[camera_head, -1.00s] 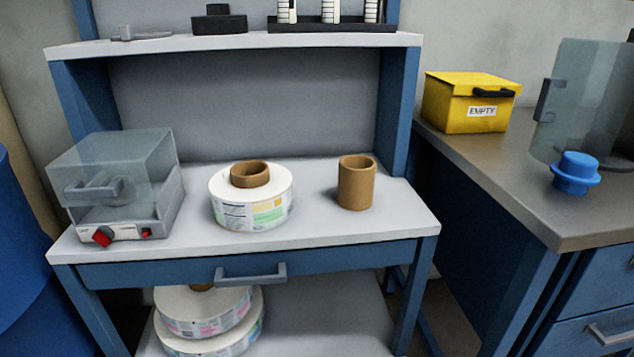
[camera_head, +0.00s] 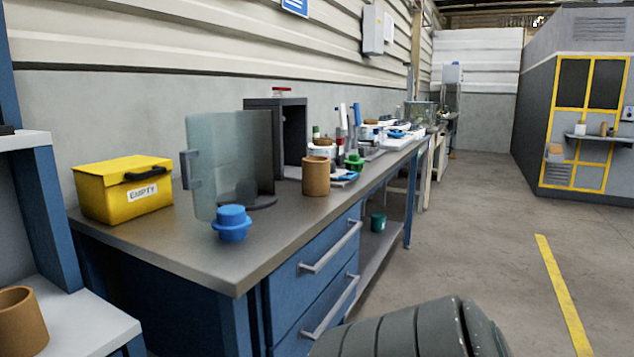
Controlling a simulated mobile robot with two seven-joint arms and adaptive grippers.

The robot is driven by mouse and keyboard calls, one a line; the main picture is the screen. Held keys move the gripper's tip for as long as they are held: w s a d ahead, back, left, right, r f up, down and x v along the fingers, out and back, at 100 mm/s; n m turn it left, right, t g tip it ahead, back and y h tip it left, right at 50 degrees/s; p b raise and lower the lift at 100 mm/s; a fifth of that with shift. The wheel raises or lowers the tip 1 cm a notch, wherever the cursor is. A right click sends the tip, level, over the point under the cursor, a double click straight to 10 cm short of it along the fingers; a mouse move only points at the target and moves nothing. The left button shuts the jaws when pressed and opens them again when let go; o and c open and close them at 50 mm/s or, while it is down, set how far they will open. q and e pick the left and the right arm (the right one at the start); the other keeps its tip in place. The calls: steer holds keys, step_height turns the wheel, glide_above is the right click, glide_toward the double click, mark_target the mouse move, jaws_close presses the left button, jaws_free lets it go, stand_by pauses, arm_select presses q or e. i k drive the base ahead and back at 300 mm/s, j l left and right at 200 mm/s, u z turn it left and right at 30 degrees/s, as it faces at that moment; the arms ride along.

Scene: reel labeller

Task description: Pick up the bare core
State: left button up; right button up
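A bare brown cardboard core (camera_head: 20,322) stands upright on the pale workstation top (camera_head: 90,325) at the lower left, cut off by the picture's left edge. A second brown core (camera_head: 316,177) stands upright on the long grey bench, right of the clear curved guard. It looks empty, but I cannot see inside it. Neither of my grippers is in view. A dark grey ribbed part at the bottom middle looks like my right arm; its gripper end does not show.
The grey bench (camera_head: 175,240) carries a yellow EMPTY box (camera_head: 123,188), a clear guard (camera_head: 230,165), a blue knobbed piece (camera_head: 231,223) and a dark open-fronted box (camera_head: 292,125). Small items crowd its far end. Open floor (camera_head: 490,240) lies right of the drawers.

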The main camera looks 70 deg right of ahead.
mark_target(316, 169)
steer(key=z, duration=2.35)
